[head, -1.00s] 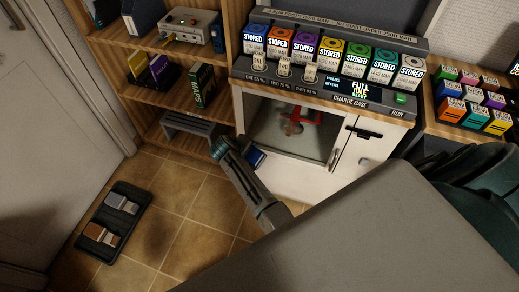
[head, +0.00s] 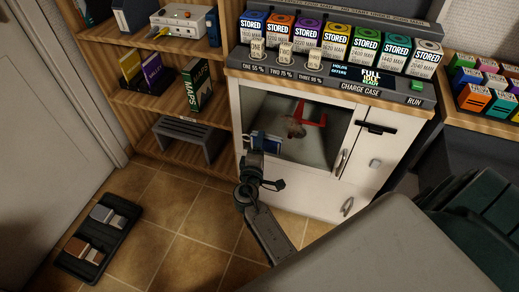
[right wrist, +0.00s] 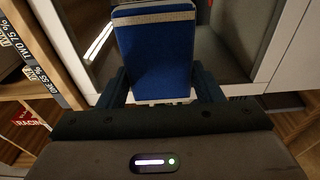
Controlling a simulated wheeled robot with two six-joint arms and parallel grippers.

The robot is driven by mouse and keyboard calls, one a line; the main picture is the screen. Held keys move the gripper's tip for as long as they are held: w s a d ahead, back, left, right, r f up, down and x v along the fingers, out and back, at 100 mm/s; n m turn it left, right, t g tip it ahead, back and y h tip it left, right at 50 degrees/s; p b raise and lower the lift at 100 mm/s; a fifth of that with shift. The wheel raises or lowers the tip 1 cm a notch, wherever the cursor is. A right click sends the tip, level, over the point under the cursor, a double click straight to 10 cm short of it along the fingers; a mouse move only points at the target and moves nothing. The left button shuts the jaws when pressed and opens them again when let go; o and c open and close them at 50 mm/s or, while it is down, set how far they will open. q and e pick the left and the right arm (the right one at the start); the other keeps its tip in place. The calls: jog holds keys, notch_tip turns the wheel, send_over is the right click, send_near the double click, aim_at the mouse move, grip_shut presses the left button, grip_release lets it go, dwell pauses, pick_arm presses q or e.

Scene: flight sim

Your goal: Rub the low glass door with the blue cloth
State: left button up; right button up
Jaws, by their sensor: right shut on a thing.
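The low glass door (head: 312,150) is in the white cabinet under the charge case, and a red thing and a brownish thing show behind the glass. My right gripper (head: 262,150) is shut on the blue cloth (head: 266,141), a flat blue block with a pale band. The cloth is in front of the left part of the glass; I cannot tell whether it touches. In the right wrist view the blue cloth (right wrist: 153,58) stands up between the fingers of my right gripper (right wrist: 165,95). My left gripper is not in view.
The charge case (head: 335,84) with several battery packs stands above the door. A wooden shelf (head: 150,105) is to the left. A black tray (head: 98,236) lies on the tiled floor. A grey surface (head: 370,250) fills the lower right. The door handle (head: 340,162) sticks out.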

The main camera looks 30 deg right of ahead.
aim_at(269, 124)
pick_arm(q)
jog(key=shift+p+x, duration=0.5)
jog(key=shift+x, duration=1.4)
pick_arm(e)
jog(key=shift+s+d+x, duration=0.15)
jog(key=shift+x, duration=1.2)
jog(key=shift+s+d+x, duration=0.1)
jog(key=shift+d+x, duration=0.05)
jog(key=shift+x, duration=1.2)
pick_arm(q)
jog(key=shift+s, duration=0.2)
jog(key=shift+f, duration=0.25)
pick_arm(e)
jog(key=shift+x, duration=0.85)
jog(key=shift+s+d, duration=0.1)
jog(key=shift+s, duration=0.05)
